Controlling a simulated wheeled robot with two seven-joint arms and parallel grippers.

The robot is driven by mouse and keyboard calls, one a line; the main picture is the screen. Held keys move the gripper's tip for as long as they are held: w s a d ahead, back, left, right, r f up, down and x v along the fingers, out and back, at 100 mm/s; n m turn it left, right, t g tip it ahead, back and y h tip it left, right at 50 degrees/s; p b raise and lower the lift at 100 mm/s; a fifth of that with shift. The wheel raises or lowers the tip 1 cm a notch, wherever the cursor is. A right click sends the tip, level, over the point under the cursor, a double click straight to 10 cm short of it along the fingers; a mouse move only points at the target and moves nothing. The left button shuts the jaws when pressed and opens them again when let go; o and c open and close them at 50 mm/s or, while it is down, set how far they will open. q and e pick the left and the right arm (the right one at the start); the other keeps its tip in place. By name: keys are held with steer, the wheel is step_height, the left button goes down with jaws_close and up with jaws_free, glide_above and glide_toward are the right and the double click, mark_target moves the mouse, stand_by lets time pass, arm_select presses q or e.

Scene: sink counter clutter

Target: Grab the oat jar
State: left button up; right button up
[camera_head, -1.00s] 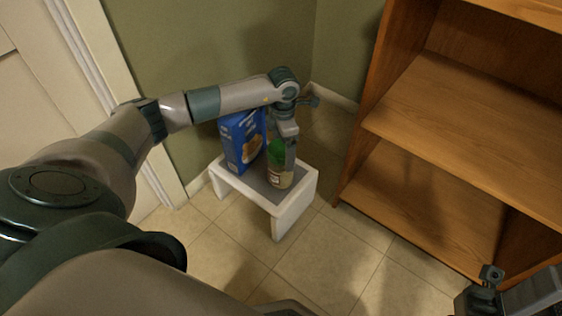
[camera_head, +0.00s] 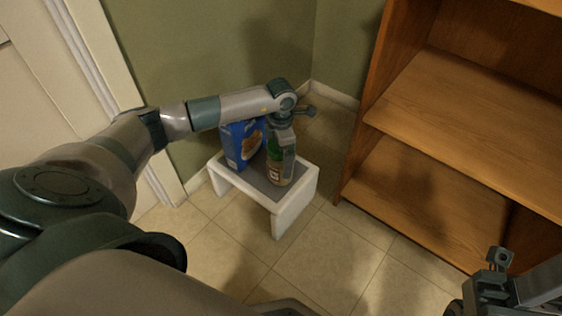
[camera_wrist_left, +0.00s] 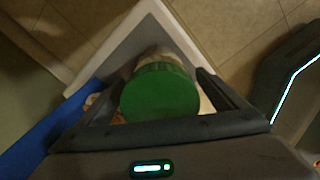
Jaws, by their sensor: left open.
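The oat jar (camera_head: 275,174) stands upright on a small white stool with a grey top (camera_head: 294,203). Its green lid (camera_wrist_left: 160,93) fills the middle of the left wrist view. My left gripper (camera_head: 278,160) points down over the jar from above. Its two fingers (camera_wrist_left: 165,105) are open, one on each side of the jar's top. I cannot tell whether they touch it. The jar's upper part is mostly hidden by the gripper in the head view. My right gripper (camera_head: 494,266) is at the lower right, away from the jar; its jaw state is unclear.
A blue box (camera_head: 240,145) stands on the stool just left of the jar, close to my left gripper, and also shows in the left wrist view (camera_wrist_left: 45,140). A wooden shelf unit (camera_head: 450,130) stands at the right. Tiled floor in front of the stool is clear.

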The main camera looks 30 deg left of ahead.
arm_select(q)
steer(key=c, duration=1.6)
steer(key=shift+o, duration=0.2)
steer(key=shift+r, duration=0.15)
